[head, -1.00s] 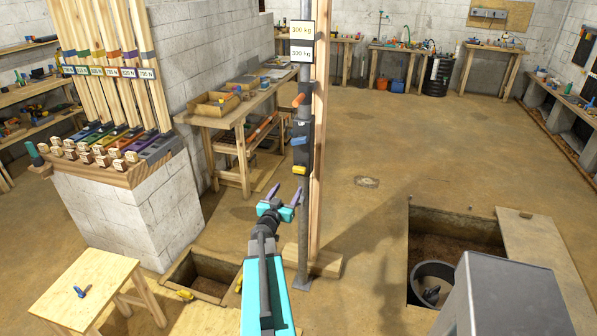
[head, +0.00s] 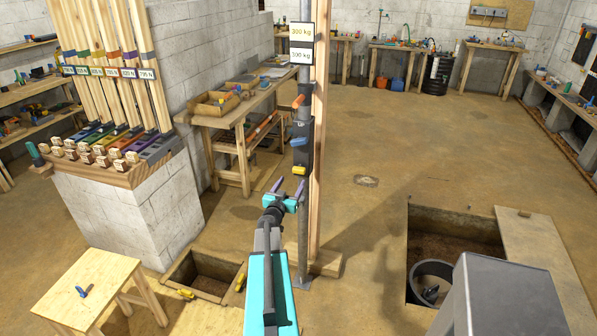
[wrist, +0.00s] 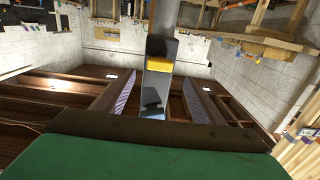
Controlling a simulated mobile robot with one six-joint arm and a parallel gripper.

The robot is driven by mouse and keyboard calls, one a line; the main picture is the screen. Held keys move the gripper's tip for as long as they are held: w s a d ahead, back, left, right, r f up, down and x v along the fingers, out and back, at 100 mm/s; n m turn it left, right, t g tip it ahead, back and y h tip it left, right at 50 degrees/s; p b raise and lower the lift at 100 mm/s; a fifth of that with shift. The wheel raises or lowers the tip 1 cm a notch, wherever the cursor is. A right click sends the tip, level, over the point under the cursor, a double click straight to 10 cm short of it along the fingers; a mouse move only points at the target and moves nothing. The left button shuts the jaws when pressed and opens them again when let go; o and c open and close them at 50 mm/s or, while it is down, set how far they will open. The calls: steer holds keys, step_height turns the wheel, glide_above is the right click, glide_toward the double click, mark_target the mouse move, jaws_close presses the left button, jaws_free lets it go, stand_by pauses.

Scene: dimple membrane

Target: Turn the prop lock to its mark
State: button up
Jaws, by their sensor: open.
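The prop is an upright grey metal post (head: 304,235) with a dark lock housing (head: 302,135) on its upper half. An orange handle (head: 298,101), a blue lever (head: 299,141) and a yellow lever (head: 299,170) stick out of it. I cannot tell which part is the lock, and no mark is readable. My gripper (head: 290,189), with purple fingers, is open just below the yellow lever. In the wrist view the yellow block (wrist: 180,66) on the housing lies ahead, between and beyond the open fingers. Nothing is held.
Two white plates (head: 301,44) marked in kg hang on the post, beside a wooden upright (head: 319,130). A block pier (head: 135,205) stands left, a stool (head: 85,285) front left. Floor pits open at lower left (head: 205,272) and right (head: 450,235).

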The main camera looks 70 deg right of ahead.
mark_target(298, 172)
steer(key=shift+w+d+p, duration=0.15)
steer(key=shift+d+p, duration=0.5)
steer(key=shift+d, duration=1.5)
steer(key=shift+w+d+p, duration=0.1)
steer(key=shift+d+p, duration=0.5)
steer(key=shift+d, duration=1.5)
